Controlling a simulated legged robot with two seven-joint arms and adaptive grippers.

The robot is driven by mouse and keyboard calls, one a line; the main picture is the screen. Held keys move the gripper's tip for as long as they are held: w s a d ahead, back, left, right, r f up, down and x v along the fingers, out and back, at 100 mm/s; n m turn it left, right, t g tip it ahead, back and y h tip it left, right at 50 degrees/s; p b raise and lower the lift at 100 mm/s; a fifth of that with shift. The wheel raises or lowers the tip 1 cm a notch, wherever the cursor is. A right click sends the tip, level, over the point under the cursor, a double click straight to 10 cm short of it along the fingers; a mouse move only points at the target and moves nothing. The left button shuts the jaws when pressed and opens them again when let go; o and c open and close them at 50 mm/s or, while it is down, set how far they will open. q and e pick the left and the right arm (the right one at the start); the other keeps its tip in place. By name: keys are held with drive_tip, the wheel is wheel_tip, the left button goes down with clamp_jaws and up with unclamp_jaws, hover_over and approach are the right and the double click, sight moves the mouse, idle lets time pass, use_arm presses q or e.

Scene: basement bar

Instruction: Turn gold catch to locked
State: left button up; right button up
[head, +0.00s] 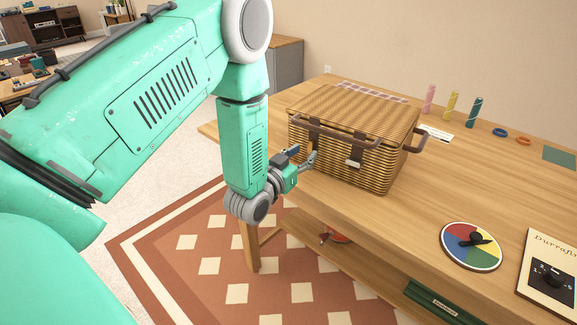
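A wicker basket (342,171) with a closed lid stands on the wooden table (400,215). A dark handle (335,132) runs across its front, with dark straps. A small pale piece (354,163) sits on the front below the handle; I cannot tell whether it is a catch or a label. No clearly gold catch can be made out. My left gripper (303,157) is just left of the basket's front corner, near the table edge. Its fingers are spread apart with nothing visible between them. I cannot tell whether a finger touches the basket. My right gripper is out of view.
A coloured disc (470,246) and a board with a dark knob (550,275) lie on the right. The tabletop between basket and disc is clear. A lower shelf (345,262) runs underneath.

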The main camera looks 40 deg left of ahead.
use_arm(q)
drive_tip(key=s, duration=0.9)
drive_tip(key=shift+s+f, duration=0.15)
drive_tip(key=shift+s, duration=0.05)
